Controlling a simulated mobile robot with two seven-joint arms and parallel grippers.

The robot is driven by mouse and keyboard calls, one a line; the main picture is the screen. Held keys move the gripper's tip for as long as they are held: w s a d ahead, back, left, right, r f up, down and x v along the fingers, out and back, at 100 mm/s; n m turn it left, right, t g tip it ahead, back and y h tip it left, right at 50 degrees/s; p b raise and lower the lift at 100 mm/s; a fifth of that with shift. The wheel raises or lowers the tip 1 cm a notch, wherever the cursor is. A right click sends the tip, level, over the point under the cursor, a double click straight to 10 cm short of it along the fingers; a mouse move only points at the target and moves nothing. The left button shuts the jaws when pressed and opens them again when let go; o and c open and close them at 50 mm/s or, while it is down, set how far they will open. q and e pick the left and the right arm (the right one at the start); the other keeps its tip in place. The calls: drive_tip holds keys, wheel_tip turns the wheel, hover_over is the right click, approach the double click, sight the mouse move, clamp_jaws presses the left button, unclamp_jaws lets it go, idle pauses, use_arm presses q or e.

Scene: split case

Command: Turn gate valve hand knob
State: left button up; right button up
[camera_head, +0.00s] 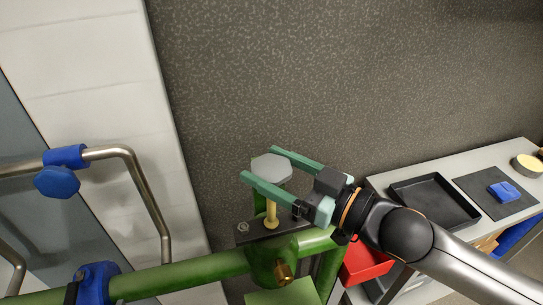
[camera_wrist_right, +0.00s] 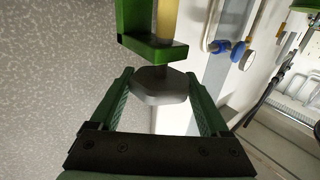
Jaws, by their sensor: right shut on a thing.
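The gate valve's hand knob (camera_head: 272,168) is a grey, many-sided disc on top of a yellow stem (camera_head: 271,213), above a green valve body (camera_head: 262,264). My right gripper (camera_head: 262,164) comes in from the right, with one green finger on each side of the knob, and is shut on it. In the right wrist view the knob (camera_wrist_right: 160,86) sits between the two fingers of the right gripper (camera_wrist_right: 158,76), with the green valve frame (camera_wrist_right: 152,50) just beyond it. My left gripper is in neither view.
A green pipe (camera_head: 180,277) runs along the bottom through the valve. Bent metal pipes (camera_head: 140,180) with a blue fitting (camera_head: 57,182) stand at the left. At the right, a bench holds a black tray (camera_head: 434,202) and a blue object (camera_head: 504,191). A red bin (camera_head: 366,262) is below.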

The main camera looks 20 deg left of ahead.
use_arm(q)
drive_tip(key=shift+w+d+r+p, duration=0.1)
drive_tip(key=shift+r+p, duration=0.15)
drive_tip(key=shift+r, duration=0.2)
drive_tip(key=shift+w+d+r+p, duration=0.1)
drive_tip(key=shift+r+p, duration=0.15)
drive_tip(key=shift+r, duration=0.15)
use_arm(e)
drive_tip(key=shift+n+g, duration=0.5)
drive_tip(key=shift+g, duration=0.2)
drive_tip(key=shift+y, duration=0.3)
drive_tip(key=o, duration=1.2)
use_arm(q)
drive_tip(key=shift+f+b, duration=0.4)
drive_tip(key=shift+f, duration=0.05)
use_arm(e)
drive_tip(key=v, duration=1.2)
drive_tip(key=shift+d, duration=0.25)
